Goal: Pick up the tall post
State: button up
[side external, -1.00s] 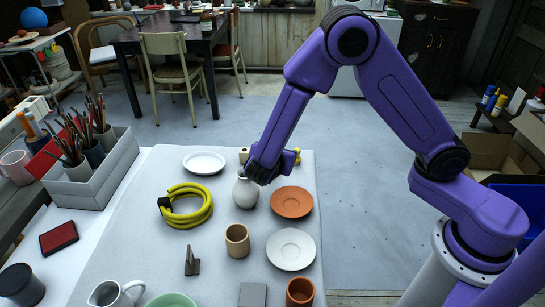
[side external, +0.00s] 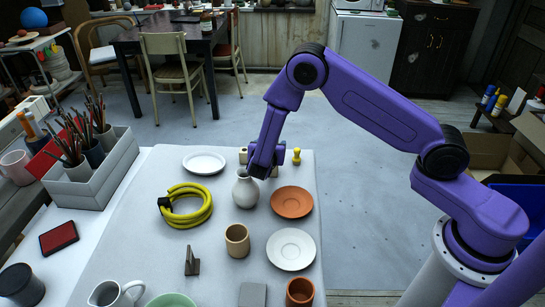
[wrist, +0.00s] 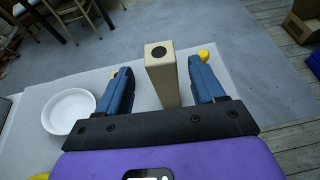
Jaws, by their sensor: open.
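The tall post (wrist: 166,85) is a beige, square-sided block standing upright, with a dark round spot on its top. In the wrist view it shows between the two blue fingers of my gripper (wrist: 159,70), with a gap on each side, wider on the left. In the side view only a small part of the post (side external: 243,155) shows, beside and behind my gripper (side external: 261,171), which hides the rest. My gripper is open and holds nothing. How far the fingers reach down beside the post is hard to tell.
A pale vase (side external: 245,192) stands close in front of my gripper. A yellow peg (side external: 296,156) stands just right of it. A white dish (side external: 204,163) lies left, a terracotta saucer (side external: 292,202) to the right, and a yellow coiled hose (side external: 185,222) front left.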

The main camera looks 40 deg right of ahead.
jog(key=x, duration=0.6)
jog(key=shift+d, duration=0.15)
grip_shut()
